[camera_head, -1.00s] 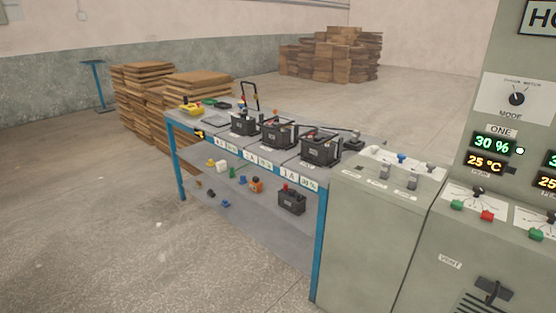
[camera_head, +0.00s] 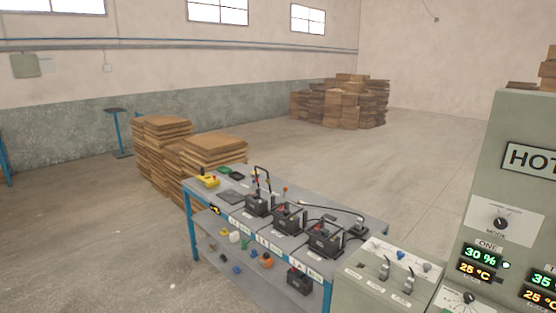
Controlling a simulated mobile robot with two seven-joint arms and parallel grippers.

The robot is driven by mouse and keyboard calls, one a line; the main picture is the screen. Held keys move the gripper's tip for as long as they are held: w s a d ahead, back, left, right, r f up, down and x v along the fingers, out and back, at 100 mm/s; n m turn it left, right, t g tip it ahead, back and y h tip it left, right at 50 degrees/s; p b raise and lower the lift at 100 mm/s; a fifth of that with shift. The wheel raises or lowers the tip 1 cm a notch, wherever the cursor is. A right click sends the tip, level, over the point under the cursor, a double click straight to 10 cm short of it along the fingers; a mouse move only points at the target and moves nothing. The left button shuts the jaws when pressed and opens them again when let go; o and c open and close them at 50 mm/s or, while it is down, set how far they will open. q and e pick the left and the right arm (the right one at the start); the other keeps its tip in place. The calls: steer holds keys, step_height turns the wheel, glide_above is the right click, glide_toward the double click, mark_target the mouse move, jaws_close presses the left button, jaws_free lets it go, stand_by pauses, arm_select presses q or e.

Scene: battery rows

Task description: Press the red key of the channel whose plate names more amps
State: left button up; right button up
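The grey-green control panel (camera_head: 500,132) stands at the right, cut off by the frame edge. Its channel ONE display (camera_head: 479,254) reads 30 % and 25 °C in lit digits. A second channel's display (camera_head: 541,284) is partly cut off, showing 35 and 25. A small dial plate (camera_head: 466,298) shows at the bottom edge below channel ONE. No red key shows on the panel now. The batteries (camera_head: 325,238) stand in a row on a blue-framed bench; the writing on the bench's front plates is too small to read. Neither of my grippers is in view.
A lower grey cabinet with switches (camera_head: 388,262) stands between bench and panel. The bench (camera_head: 371,222) also bears a yellow tool (camera_head: 208,181). Cardboard stacks (camera_head: 213,147) stand behind it, more (camera_head: 345,104) farther back. The floor at left (camera_head: 90,230) is clear.

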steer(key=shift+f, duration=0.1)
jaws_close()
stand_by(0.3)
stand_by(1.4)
